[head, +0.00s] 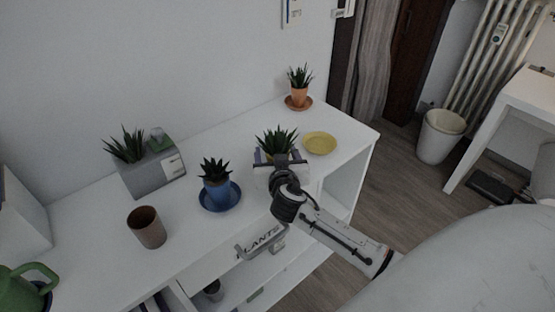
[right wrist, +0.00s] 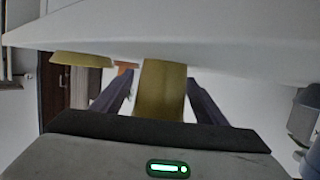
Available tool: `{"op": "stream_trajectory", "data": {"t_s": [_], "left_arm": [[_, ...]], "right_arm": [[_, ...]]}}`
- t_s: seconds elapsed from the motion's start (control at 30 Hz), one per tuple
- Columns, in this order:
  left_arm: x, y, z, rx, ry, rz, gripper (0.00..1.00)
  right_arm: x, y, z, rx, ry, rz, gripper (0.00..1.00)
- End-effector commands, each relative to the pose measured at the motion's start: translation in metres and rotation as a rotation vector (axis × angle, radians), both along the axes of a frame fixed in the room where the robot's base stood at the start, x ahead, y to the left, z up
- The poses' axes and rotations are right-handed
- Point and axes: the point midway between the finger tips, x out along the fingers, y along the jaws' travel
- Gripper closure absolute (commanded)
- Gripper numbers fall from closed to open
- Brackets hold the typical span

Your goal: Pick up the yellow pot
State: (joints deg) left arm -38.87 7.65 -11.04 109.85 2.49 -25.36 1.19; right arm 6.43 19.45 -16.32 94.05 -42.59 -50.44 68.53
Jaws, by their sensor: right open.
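The yellow pot (right wrist: 161,92) stands between the two dark fingers of my right gripper (right wrist: 160,80) in the right wrist view, with gaps seen on both sides. In the head view my right gripper (head: 283,160) hides most of the pot; the spiky green plant (head: 277,139) in it shows above the fingers. My right gripper is open around the pot, which stands on the white desk. The yellow saucer (head: 319,143) lies empty just right of the pot; it also shows in the right wrist view (right wrist: 82,59). My left gripper is not in view.
A blue pot on a blue saucer (head: 234,203) stands left of my gripper. A brown cup (head: 146,228), a grey planter (head: 150,178) and a green watering can (head: 20,285) are farther left. A terracotta pot (head: 300,97) stands at the back right.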

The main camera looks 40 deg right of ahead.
Motion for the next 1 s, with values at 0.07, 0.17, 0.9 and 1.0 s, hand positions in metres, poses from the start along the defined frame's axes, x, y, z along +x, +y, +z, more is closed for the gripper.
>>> {"op": "stream_trajectory", "data": {"t_s": [0.07,0.17,0.9,1.0], "left_arm": [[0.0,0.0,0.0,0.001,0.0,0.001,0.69],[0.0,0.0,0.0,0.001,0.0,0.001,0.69],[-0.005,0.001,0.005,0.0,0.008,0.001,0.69],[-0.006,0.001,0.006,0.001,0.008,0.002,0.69]], "right_arm": [[0.0,0.0,0.0,0.0,0.0,0.0,0.39],[0.0,0.0,0.0,0.0,0.0,0.0,0.56],[0.0,0.001,0.058,0.001,-0.009,0.0,0.85],[0.001,0.001,0.077,0.001,-0.009,0.0,0.85]]}}
